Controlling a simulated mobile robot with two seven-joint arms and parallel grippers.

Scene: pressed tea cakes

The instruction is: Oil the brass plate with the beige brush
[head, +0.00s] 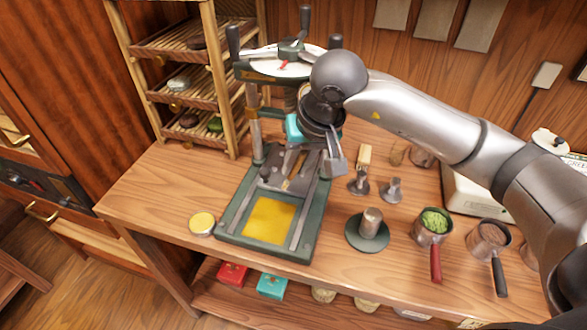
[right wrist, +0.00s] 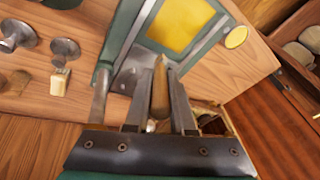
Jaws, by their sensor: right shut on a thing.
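The brass plate (head: 268,220) is a flat yellow square set in the green frame of the press; it also shows in the right wrist view (right wrist: 182,25). My right gripper (head: 290,174) is over the back part of the press, behind the plate. In the right wrist view its fingers (right wrist: 158,105) are shut on a tan, tapered wooden thing (right wrist: 159,85), which looks like the beige brush. Its tip points toward the plate and appears short of the yellow surface. I cannot tell its height or see its bristles clearly. My left gripper is not in view.
A round yellow tin (head: 202,223) stands left of the press frame (head: 225,215). A cream-topped piece (head: 364,154), small metal pieces (head: 392,190), a round weight (head: 368,230) and a green-filled pan (head: 433,222) stand to the right. A wooden rack (head: 218,75) stands behind left.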

